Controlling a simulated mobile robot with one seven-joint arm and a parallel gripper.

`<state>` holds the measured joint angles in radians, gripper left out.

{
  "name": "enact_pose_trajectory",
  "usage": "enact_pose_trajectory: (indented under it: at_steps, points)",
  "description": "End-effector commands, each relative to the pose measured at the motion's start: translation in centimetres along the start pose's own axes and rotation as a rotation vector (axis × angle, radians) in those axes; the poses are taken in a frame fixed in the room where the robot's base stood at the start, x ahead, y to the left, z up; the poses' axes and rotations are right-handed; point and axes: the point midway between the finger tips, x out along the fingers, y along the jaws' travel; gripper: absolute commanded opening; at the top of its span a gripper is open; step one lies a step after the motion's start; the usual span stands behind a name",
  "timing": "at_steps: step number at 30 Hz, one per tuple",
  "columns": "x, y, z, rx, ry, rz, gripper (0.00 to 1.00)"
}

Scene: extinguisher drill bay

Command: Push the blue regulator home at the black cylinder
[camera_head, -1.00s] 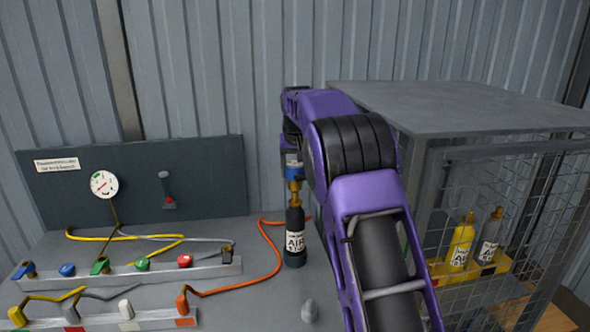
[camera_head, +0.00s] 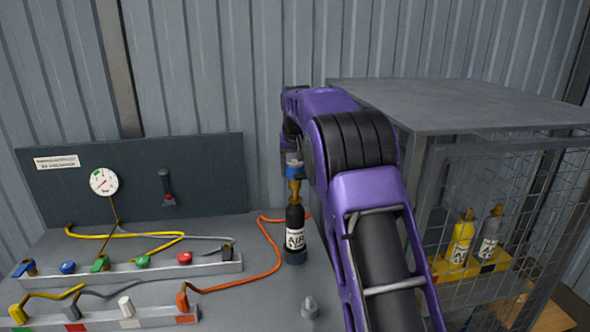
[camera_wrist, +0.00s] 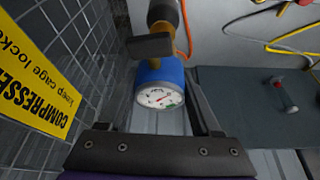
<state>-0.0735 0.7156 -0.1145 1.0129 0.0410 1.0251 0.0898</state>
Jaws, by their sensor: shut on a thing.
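The black cylinder (camera_head: 295,238), with a white AIR label, stands upright on the bench. The blue regulator (camera_head: 293,166) is above it, over the brass valve (camera_head: 295,190). My gripper (camera_head: 292,150) points down and is shut on the regulator. In the wrist view the blue regulator (camera_wrist: 158,82) with its round white gauge sits between the two dark fingers of my gripper (camera_wrist: 155,105). The brass neck and the dark top of the cylinder (camera_wrist: 163,10) lie beyond it. The exact seating between regulator and valve is partly hidden, so I cannot tell how deep it sits.
An orange hose (camera_head: 278,262) runs left of the cylinder. A small grey fitting (camera_head: 310,306) stands in front. A mesh cage (camera_head: 520,190) with yellow and grey cylinders is at right. Racks with coloured fittings (camera_head: 140,272) and a gauge panel (camera_head: 200,180) are at left.

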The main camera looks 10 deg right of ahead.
Motion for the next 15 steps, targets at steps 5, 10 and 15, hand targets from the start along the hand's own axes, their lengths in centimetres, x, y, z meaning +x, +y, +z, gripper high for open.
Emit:
enact_pose_trajectory:
  at_steps: [5,10,15]
  points:
    - [-0.14,0.00,-0.10,0.000,0.003,0.000,0.07]
    - [0.00,0.00,-0.04,0.000,0.003,0.000,0.07]
    - [0.45,-0.01,0.16,0.000,0.002,0.000,0.07]
